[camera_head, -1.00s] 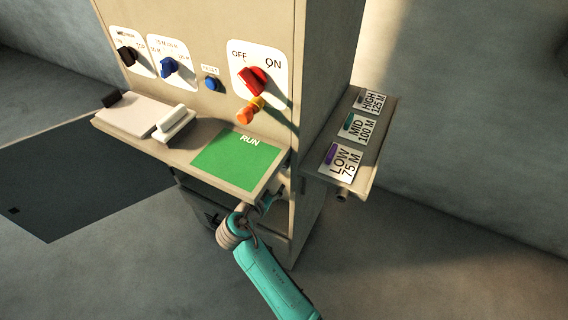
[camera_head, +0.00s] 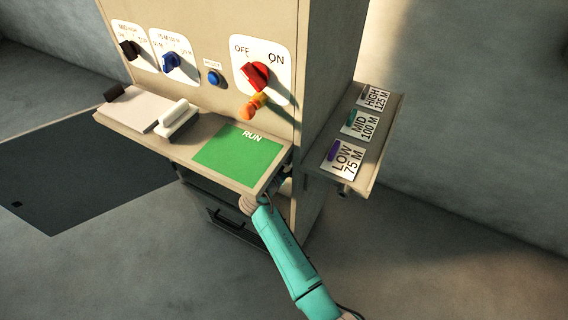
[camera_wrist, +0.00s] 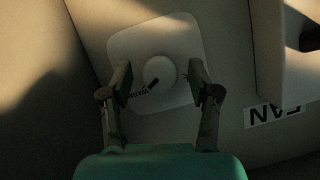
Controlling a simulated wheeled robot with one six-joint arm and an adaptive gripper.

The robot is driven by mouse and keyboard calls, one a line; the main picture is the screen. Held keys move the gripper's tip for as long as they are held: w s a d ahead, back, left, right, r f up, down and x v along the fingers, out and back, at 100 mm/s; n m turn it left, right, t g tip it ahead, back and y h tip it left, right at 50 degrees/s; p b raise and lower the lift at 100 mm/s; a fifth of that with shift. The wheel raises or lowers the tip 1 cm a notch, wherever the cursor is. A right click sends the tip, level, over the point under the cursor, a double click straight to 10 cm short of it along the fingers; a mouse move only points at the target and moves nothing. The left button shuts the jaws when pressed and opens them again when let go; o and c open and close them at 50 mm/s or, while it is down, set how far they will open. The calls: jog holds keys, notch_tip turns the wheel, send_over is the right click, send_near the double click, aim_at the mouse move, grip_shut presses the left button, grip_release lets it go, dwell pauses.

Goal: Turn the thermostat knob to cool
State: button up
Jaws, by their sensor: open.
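In the wrist view a round pale knob (camera_wrist: 160,72) sits on a light rounded plate (camera_wrist: 153,36). A dark pointer mark on the knob's lower left side points toward an upside-down word that looks like WARM (camera_wrist: 137,92). Another label at the right of the plate is mostly hidden by a finger. My gripper (camera_wrist: 160,74) is open, with one finger on each side of the knob. I see gaps between the fingers and the knob; how deep the tips reach is unclear. In the head view the knob and my gripper are hidden beneath the shelf.
Above my arm, a shelf (camera_head: 183,150) carries a green RUN card (camera_head: 240,158). The panel has a red switch (camera_head: 254,76) and blue knob (camera_head: 172,62). A side shelf (camera_head: 371,165) holds several cards.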

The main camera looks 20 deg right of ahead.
jog(key=c, duration=1.2)
jog(key=shift+o, duration=0.2)
jog(key=n+g+h, duration=0.1)
jog(key=n+h, duration=0.2)
jog(key=n, duration=0.3)
jog(key=n+g+h, duration=0.1)
jog(key=n+h, duration=0.2)
jog(key=n, duration=0.3)
jog(key=n+g+h, duration=0.1)
jog(key=n+h, duration=0.1)
jog(key=n, duration=0.4)
jog(key=shift+w+a+f+h, duration=0.25)
jog(key=shift+f+h, duration=0.05)
jog(key=shift+h, duration=0.1)
jog(key=shift+n, duration=0.3)
